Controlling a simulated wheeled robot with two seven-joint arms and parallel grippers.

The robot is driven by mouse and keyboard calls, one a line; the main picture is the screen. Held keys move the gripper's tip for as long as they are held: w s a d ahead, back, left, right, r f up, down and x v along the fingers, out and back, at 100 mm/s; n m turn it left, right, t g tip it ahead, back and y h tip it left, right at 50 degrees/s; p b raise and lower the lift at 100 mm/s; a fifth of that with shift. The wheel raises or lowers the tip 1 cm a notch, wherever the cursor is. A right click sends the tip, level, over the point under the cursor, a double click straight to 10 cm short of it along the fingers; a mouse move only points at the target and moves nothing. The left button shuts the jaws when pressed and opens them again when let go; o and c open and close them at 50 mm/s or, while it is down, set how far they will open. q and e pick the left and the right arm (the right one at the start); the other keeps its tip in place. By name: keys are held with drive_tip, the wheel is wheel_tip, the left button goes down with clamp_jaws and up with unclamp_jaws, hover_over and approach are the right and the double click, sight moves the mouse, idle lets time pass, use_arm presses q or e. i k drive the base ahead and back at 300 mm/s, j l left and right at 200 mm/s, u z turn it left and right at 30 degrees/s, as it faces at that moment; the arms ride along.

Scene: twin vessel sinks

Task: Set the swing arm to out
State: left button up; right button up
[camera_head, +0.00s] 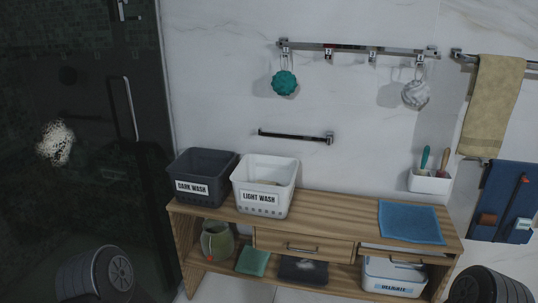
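A dark metal swing arm (293,135) is on the white marble wall, above the wooden bench. Its bracket is at its right end, and the bar reaches left from it. The bar runs nearly parallel to the hook rail above and looks folded along the wall. Its exact gap from the wall is hard to tell. Nothing hangs on it. Neither of my grippers is in view. Dark ribbed parts that look like my arms show at the bottom left and bottom right corners, well away from the swing arm.
The wooden bench (330,222) carries a dark wash basket (190,167), a light wash basket (262,172) and a blue cloth (410,222). A hook rail (350,49) holds a teal puff (285,83) and a pale puff (416,94). Wall space right of the bar is clear.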

sight(328, 139)
drive_tip(key=i+j, duration=0.35)
drive_tip(key=j, duration=0.15)
drive_tip(key=i+j, duration=0.35)
drive_tip(key=j, duration=0.15)
drive_tip(key=i+j, duration=0.35)
drive_tip(key=j, duration=0.15)
drive_tip(key=z, duration=1.45)
